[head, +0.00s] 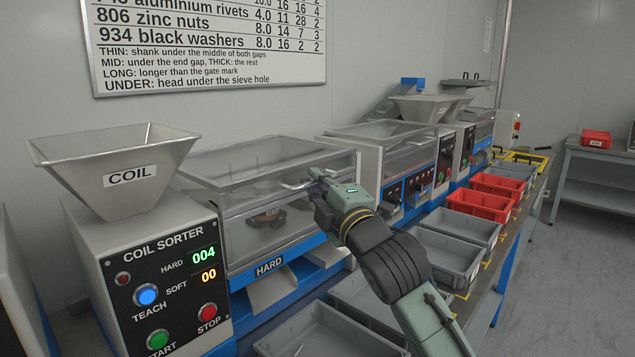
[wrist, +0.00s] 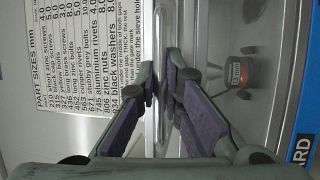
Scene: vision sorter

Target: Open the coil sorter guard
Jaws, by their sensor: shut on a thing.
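The coil sorter (head: 165,285) stands at the left in the head view, with a "COIL" hopper (head: 120,165) on top and a front panel reading HARD 004 and SOFT 00. Its clear guard (head: 235,222) covers the bay beside the panel and appears down. A pale bar handle (head: 296,186) is on the guard's upper front. My gripper (head: 318,178) is at this handle. In the wrist view the jaws of my gripper (wrist: 163,95) are shut on the handle (wrist: 161,130), which runs between the dark pads. A brownish round part (wrist: 238,73) shows behind the clear guard.
Grey bins (head: 450,262) and red bins (head: 480,204) line the bench below and right of the sorter. More guarded sorters (head: 385,135) stand behind. A size chart (head: 210,45) hangs on the wall. Floor at the far right is clear.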

